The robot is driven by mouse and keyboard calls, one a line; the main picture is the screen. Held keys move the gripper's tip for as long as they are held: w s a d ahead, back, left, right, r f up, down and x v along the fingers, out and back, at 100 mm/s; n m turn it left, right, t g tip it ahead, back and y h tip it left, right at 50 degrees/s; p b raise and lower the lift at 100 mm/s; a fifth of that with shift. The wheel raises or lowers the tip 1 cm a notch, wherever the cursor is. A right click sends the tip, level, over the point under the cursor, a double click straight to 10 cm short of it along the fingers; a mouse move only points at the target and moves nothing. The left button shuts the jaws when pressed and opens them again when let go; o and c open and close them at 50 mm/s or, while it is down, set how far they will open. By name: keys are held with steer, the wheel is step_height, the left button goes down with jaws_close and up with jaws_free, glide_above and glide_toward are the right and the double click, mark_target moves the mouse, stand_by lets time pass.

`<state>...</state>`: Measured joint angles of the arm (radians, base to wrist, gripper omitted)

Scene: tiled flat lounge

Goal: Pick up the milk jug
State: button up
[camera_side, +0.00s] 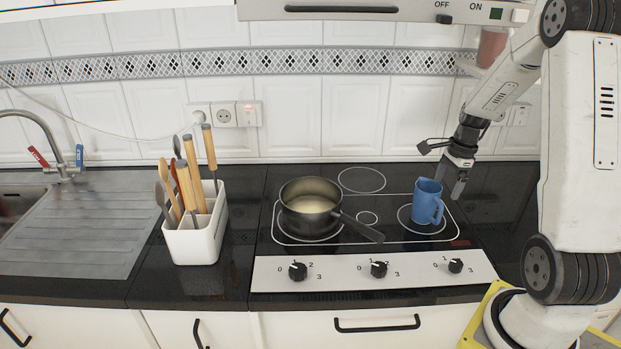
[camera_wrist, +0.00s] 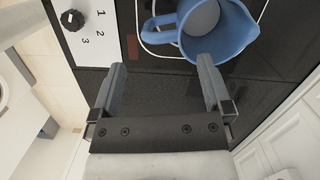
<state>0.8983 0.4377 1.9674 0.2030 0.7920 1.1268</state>
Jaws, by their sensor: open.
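The milk jug (camera_side: 427,202) is blue with a handle on its right side in the side view. It stands upright on the right front burner of the black stovetop (camera_side: 352,237). In the wrist view the jug (camera_wrist: 222,42) shows from above at the top right, with its handle pointing left and its inside visible. My gripper (camera_side: 456,188) is just right of and behind the jug in the side view, pointing down. In the wrist view my gripper (camera_wrist: 162,82) has its two fingers wide apart with nothing between them. The jug lies beyond the fingertips, nearest the right finger.
A dark pot (camera_side: 311,200) with pale contents stands left of the jug, its handle reaching toward the front right. A white utensil holder (camera_side: 196,236) with several wooden-handled tools is farther left. Stove knobs (camera_side: 379,269) line the front edge. A tiled wall (camera_side: 290,115) stands behind.

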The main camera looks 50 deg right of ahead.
mark_target(429, 207)
steer(key=shift+w+a+f, duration=0.1)
steer(key=shift+a+f, duration=0.05)
steer(key=shift+f, duration=1.1)
steer(key=shift+f, duration=0.1)
steer(key=shift+w+a+f, duration=0.15)
steer(key=shift+a+f, duration=0.05)
steer(key=shift+f, duration=1.05)
steer(key=shift+w+a+f, duration=0.1)
steer(key=shift+a+f, duration=0.05)
steer(key=shift+f, duration=1.05)
jaws_close()
